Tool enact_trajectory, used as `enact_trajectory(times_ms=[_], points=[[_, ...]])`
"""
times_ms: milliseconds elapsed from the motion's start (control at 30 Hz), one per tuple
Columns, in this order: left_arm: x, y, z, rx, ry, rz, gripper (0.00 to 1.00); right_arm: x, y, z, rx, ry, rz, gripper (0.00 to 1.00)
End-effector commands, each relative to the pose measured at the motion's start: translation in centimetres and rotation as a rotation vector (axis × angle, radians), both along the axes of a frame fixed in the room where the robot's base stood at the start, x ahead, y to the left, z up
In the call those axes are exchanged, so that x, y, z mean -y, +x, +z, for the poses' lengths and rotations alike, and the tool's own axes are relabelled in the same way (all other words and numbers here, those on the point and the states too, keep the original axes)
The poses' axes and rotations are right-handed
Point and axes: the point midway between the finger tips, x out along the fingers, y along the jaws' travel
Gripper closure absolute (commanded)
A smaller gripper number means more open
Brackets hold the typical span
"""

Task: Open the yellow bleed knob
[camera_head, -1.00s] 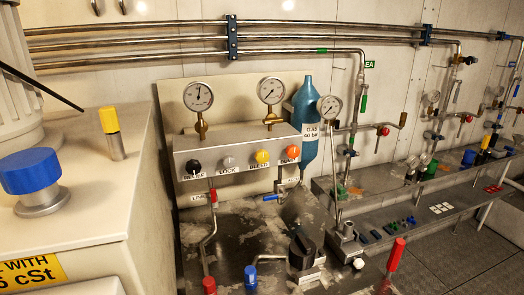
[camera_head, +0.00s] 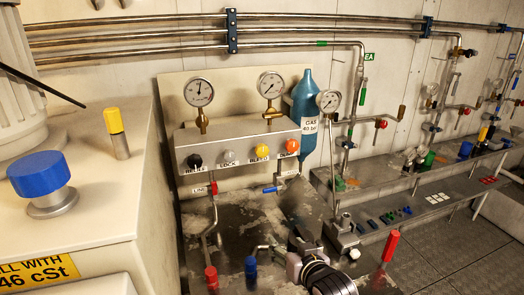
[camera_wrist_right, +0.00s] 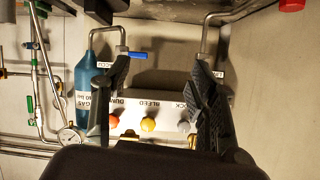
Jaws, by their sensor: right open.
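The yellow bleed knob (camera_head: 262,152) sits on the front of the grey valve panel (camera_head: 220,150), between the grey lock knob (camera_head: 229,157) and the orange dump knob (camera_head: 292,146). In the right wrist view the panel is upside down, and the yellow bleed knob (camera_wrist_right: 147,124) shows between the two dark fingers of my right gripper (camera_wrist_right: 160,75). The gripper is open and empty, apart from the knob. In the head view my right arm's end is low at the bottom, below the panel; its fingers are hard to make out. My left gripper is not in view.
Gauges (camera_head: 270,85) stand above the panel. A blue gas bottle (camera_head: 311,115) is at its right. A bent pipe with a red handle (camera_head: 214,187) and a blue lever (camera_head: 271,189) hang below. The red-handled lever (camera_head: 390,246) stands at lower right.

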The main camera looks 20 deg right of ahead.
Motion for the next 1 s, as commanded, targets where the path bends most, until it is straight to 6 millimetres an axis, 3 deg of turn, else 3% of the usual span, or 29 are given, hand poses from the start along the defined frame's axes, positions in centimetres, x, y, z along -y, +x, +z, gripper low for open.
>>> enact_trajectory(times_ms=[33,100,200,300,467,1000], points=[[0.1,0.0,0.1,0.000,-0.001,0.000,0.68,0.3,2.2,3.7,0.100,0.027,-0.009,0.46],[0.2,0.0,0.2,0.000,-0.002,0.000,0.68,0.6,4.3,8.1,0.219,0.066,-0.018,0.46],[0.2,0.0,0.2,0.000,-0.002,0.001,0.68,0.9,5.9,12.6,0.340,0.110,-0.022,0.46],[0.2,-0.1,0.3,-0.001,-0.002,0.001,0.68,1.0,6.7,14.7,0.397,0.131,-0.022,0.46],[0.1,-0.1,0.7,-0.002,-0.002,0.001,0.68,1.0,8.3,15.4,0.412,0.137,-0.021,0.46],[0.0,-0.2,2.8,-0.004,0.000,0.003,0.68,0.6,18.4,15.4,0.408,0.136,-0.021,0.46]])
